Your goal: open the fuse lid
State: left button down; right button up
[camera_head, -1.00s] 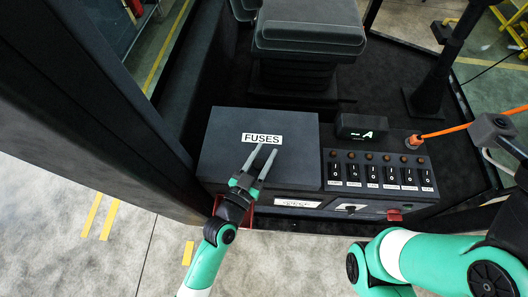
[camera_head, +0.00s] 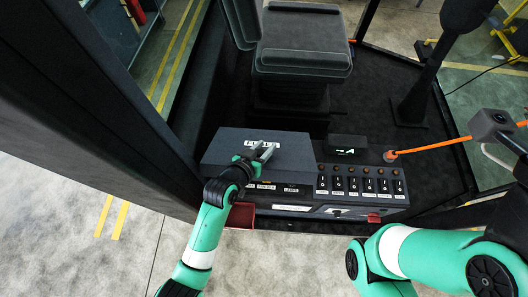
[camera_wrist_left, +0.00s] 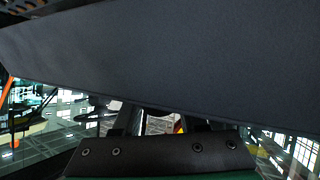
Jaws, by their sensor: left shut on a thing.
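The fuse lid (camera_head: 288,153) is a wide dark grey panel with a white FUSES label on top, partly covered by my gripper. In the head view it looks raised at its front, with small white labels (camera_head: 290,188) showing below its front edge. My left gripper (camera_head: 262,152) is at the lid's front middle and is shut on the lid. In the left wrist view the lid (camera_wrist_left: 170,55) fills the upper part as a dark slab, and the fingers (camera_wrist_left: 160,122) meet its lower edge. The exact grip is hidden.
A switch panel (camera_head: 362,183) with several black rockers stands right of the lid, with a small lit display (camera_head: 347,149) behind it. An orange cable (camera_head: 440,146) runs right from a socket. A grey seat (camera_head: 302,42) stands behind. A dark cab post lies at left.

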pick_arm(q)
jog(key=shift+w+r, duration=0.4)
